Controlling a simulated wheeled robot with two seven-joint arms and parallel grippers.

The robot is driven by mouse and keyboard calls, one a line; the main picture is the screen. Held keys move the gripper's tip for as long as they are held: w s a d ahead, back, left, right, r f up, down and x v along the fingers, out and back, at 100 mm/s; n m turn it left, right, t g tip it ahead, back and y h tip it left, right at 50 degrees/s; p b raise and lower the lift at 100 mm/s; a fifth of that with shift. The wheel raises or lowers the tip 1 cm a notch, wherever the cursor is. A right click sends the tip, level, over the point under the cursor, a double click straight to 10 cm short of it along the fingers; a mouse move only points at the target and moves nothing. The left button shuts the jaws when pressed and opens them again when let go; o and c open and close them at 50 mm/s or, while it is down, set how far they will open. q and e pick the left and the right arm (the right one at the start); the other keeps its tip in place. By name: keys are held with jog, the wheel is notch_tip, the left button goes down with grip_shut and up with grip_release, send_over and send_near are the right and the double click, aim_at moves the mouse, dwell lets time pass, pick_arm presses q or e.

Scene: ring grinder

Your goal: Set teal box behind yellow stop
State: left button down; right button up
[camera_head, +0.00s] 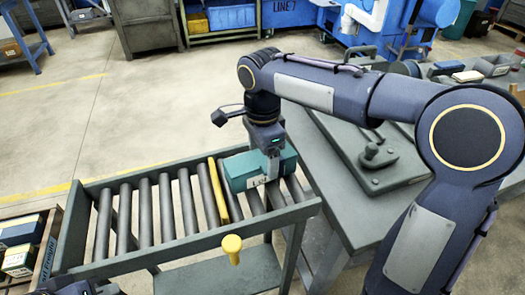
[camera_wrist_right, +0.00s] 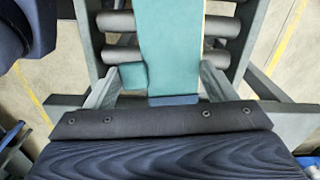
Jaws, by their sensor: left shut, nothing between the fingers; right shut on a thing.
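The teal box (camera_head: 243,170) is at the right end of the roller conveyor, just right of the yellow stop (camera_head: 218,190), a bar lying across the rollers. My right gripper (camera_head: 272,168) reaches down from above and is shut on the box. In the right wrist view the teal box (camera_wrist_right: 170,45) lies between the grey fingers of the gripper (camera_wrist_right: 165,85), with rollers beyond it. I cannot tell whether the box rests on the rollers or hangs just above them. My left gripper (camera_head: 88,288) is partly cut off at the bottom left, shut and empty.
The conveyor's grey frame (camera_head: 165,250) has a yellow knob (camera_head: 232,246) at its front side. Rollers left of the stop are bare. A crate (camera_head: 30,245) with boxes stands at the left. A grey table (camera_head: 345,200) with a fixture stands close on the right.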

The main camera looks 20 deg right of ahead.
jog(key=shift+f, duration=0.25)
dwell(0.7)
jog(key=o, duration=1.7)
jog(key=shift+o, duration=0.2)
notch_tip(320, 180, up, 8)
jog(key=p, duration=0.7)
jog(key=s+d+r+n+t+y+p, duration=0.1)
jog(key=s+d+r+n+t+y, duration=0.1)
jog(key=s+d+n, duration=0.55)
jog(key=s+f+n+t+y, duration=0.1)
jog(key=s+f+n, duration=0.1)
jog(key=s, duration=0.4)
jog(key=s+f+n+t+p, duration=0.1)
jog(key=s+f+n+t, duration=0.1)
jog(key=s+n, duration=0.3)
jog(key=shift+s+t+y+p, duration=0.3)
jog(key=shift+s+y, duration=0.1)
jog(key=shift+s, duration=0.75)
